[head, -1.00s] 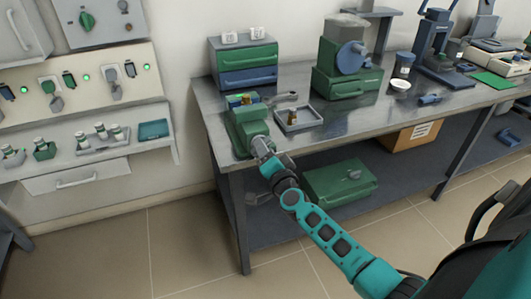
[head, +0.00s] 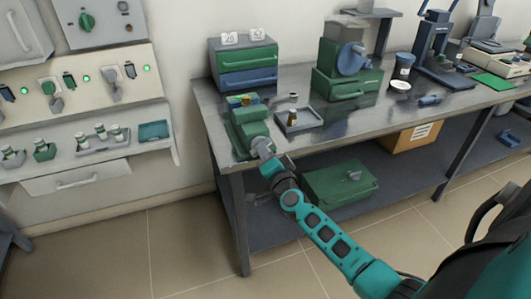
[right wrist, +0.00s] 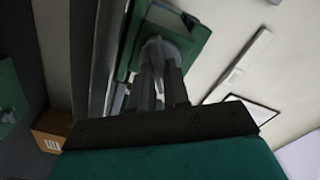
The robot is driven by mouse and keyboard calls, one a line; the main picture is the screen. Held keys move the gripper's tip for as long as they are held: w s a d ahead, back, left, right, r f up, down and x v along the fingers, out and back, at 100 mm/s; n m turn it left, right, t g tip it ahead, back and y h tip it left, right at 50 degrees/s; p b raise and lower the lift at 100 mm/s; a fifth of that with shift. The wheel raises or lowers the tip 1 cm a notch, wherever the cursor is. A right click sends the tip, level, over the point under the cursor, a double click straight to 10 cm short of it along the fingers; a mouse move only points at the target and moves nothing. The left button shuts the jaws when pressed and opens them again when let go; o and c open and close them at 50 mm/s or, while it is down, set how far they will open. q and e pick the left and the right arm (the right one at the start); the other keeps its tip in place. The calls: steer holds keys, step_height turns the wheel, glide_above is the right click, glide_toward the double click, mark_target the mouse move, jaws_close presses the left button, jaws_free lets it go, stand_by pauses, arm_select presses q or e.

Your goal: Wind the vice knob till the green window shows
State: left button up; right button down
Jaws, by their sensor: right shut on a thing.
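The green vice (head: 247,127) stands at the bench's near left corner. Small coloured patches (head: 243,99) show on its far end; they are too small to tell whether a green window is among them. Its grey knob (head: 262,146) is on the end facing me. My right gripper (head: 266,154) is at the knob and shut on it. In the right wrist view the fingers of my right gripper (right wrist: 160,88) reach to the rounded grey knob (right wrist: 158,52), with the green vice body (right wrist: 190,30) behind. My left gripper is not in view.
A grey tray (head: 310,121) with a small bottle sits right of the vice on the metal bench (head: 345,119). Blue and green drawers (head: 245,77) stand behind. A green box (head: 340,184) is on the lower shelf. Floor in front is clear.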

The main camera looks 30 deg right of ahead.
steer(key=shift+m, duration=1.3)
steer(key=c, duration=1.1)
jaws_free()
steer(key=shift+s, duration=0.1)
steer(key=v, duration=1.2)
steer(key=shift+s+a, duration=0.15)
steer(key=shift+s, duration=0.2)
